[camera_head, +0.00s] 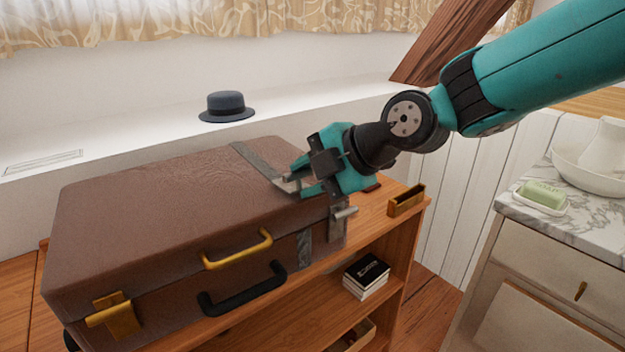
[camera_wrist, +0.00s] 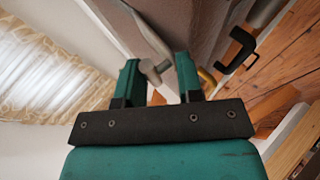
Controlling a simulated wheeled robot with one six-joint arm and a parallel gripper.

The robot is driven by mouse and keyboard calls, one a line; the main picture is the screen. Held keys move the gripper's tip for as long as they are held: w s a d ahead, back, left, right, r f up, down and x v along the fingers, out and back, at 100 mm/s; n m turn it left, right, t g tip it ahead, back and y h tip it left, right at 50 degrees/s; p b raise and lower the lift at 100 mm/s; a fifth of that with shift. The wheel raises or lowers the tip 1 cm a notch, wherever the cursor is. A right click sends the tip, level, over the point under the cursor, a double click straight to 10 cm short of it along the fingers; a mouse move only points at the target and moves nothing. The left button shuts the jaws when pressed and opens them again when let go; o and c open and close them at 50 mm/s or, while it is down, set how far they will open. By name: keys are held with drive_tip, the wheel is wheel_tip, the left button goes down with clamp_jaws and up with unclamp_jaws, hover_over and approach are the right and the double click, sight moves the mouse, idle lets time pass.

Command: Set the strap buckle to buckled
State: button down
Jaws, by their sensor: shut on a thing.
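A brown suitcase (camera_head: 150,205) lies shut on a wooden shelf unit. A grey strap (camera_head: 258,160) runs over its lid toward my gripper (camera_head: 293,187), and a lower grey strap length (camera_head: 305,248) hangs on its front side. My gripper is shut on the silvery strap buckle end (camera_head: 285,184) at the lid's near right edge. In the wrist view, the grey buckle piece (camera_wrist: 152,69) sits between the two teal fingers of my gripper (camera_wrist: 158,72). The strap (camera_wrist: 150,36) leads away from it. My fingers partly hide the buckle, so I cannot tell whether it is fastened.
A silvery latch (camera_head: 345,213) sticks out at the suitcase's right, and a brass latch (camera_head: 113,315) sits at front left. Brass (camera_head: 238,248) and black (camera_head: 243,290) handles protrude in front. A hat (camera_head: 227,106) lies on the ledge behind.

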drive_tip(key=c, duration=0.9)
unclamp_jaws()
drive_tip(key=shift+w, duration=0.1)
drive_tip(key=shift+f, duration=0.1)
